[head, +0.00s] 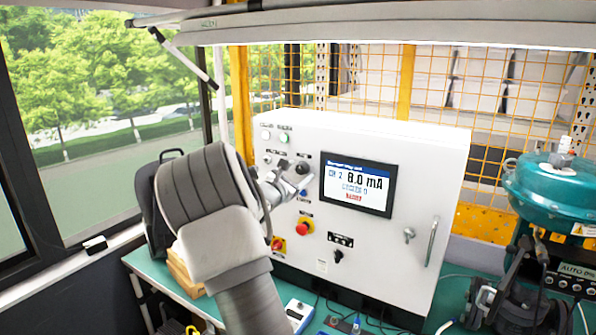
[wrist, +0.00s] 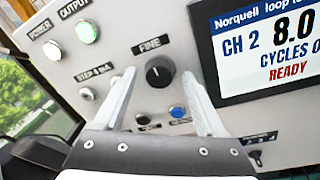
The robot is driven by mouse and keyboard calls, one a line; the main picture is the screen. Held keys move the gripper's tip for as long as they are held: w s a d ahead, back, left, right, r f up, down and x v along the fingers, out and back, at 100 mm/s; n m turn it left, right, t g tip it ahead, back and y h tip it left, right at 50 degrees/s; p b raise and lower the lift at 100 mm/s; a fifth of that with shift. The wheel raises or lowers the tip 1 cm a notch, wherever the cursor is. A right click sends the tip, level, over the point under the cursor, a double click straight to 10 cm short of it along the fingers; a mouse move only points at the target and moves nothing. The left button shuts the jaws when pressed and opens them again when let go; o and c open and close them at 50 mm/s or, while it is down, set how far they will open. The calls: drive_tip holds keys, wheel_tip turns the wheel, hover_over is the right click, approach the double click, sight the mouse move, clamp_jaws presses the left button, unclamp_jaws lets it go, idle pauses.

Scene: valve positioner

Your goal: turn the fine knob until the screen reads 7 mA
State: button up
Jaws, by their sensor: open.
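The fine knob (wrist: 159,72) is a round black knob under a FINE label on the white control box, and it shows in the wrist view with a light pointer mark. The screen (head: 357,184) reads CH 2, 8.0 mA, with READY below; it also shows in the wrist view (wrist: 268,45), cut off at the right. My gripper (wrist: 162,90) is open, with one finger on each side of the knob in the picture. I cannot tell whether the fingers touch it. In the head view my gripper (head: 300,182) is beside the box's front, partly hidden by my arm.
A blue button (wrist: 177,111) lies just under the knob. A door handle (head: 432,242) is at the box's right. A teal actuator (head: 545,185) stands at the right, and a window is at the left.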

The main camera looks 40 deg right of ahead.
drive_tip(key=shift+d, duration=0.1)
clamp_jaws()
idle(0.4)
drive_tip(key=n+p, duration=0.2)
drive_tip(key=n, duration=0.2)
drive_tip(key=shift+w+r+n+p, duration=0.1)
drive_tip(key=shift+r+n+p, duration=0.05)
drive_tip(key=shift+n+p, duration=0.15)
drive_tip(key=shift+n+g+p, duration=0.3)
drive_tip(key=shift+n+p, duration=0.8)
drive_tip(key=shift+n, duration=0.4)
unclamp_jaws()
